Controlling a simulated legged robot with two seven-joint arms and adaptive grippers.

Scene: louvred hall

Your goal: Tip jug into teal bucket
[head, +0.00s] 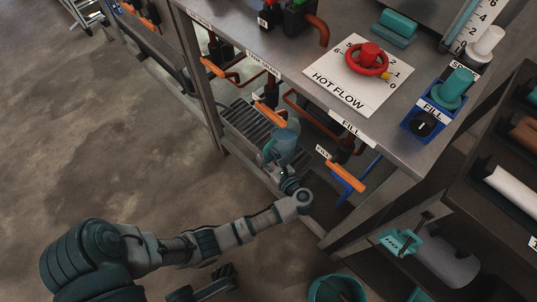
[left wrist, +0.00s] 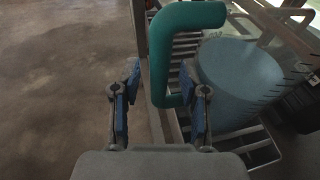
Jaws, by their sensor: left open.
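The jug (head: 287,142) has a translucent blue body and a teal handle. It stands on a slatted grate under the bench. In the left wrist view the jug's body (left wrist: 240,80) is at right and its handle (left wrist: 190,15) runs between my fingers. My left gripper (head: 280,174) is open at the handle side. Its two blue-padded fingers (left wrist: 160,75) stand apart around the handle, the right finger close to its lower end; contact cannot be told. The teal bucket (head: 337,289) is on the floor at the bottom edge, partly cut off.
The metal bench (head: 240,37) overhangs the jug, with orange-handled valves (head: 347,175) and pipes beneath it. A red handwheel (head: 368,58) sits on a HOT FLOW plate on top. A dark shelf (head: 470,200) stands at right. The floor at left is clear.

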